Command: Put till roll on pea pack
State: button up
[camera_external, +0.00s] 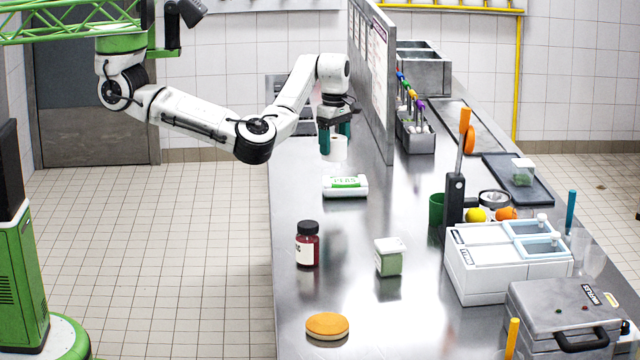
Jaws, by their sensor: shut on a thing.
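My gripper (334,140) has teal fingers and is shut on the white till roll (334,149). It holds the roll in the air over the steel counter. The pea pack (345,187), white with green print reading PEAS, lies flat on the counter just below the roll. A small gap seems to show between roll and pack. The roll looks upright, and its upper part is partly hidden by the fingers.
A dark-capped red jar (307,246), a green-filled clear tub (389,258) and an orange-topped round sponge (327,326) stand nearer on the steel counter (400,325). An upright panel (372,80) rises behind right of the gripper. White bins (490,275) stand at right.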

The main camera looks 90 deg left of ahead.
aim_at(344, 151)
jog(key=w+f, duration=0.1)
jog(key=f, duration=0.1)
jog(key=w+f, duration=0.1)
jog(key=shift+w+a+f, duration=0.1)
jog(key=shift+w+a, duration=0.15)
jog(key=shift+w, duration=0.1)
jog(key=shift+w+f+p, duration=0.2)
jog(key=shift+f+p, duration=0.25)
jog(key=shift+f, duration=1.3)
jog(key=shift+f, duration=0.15)
jog(key=o, duration=1.1)
notch_tip(344, 151, up, 12)
jog(key=shift+r+b, duration=0.15)
jog(key=shift+b, duration=0.4)
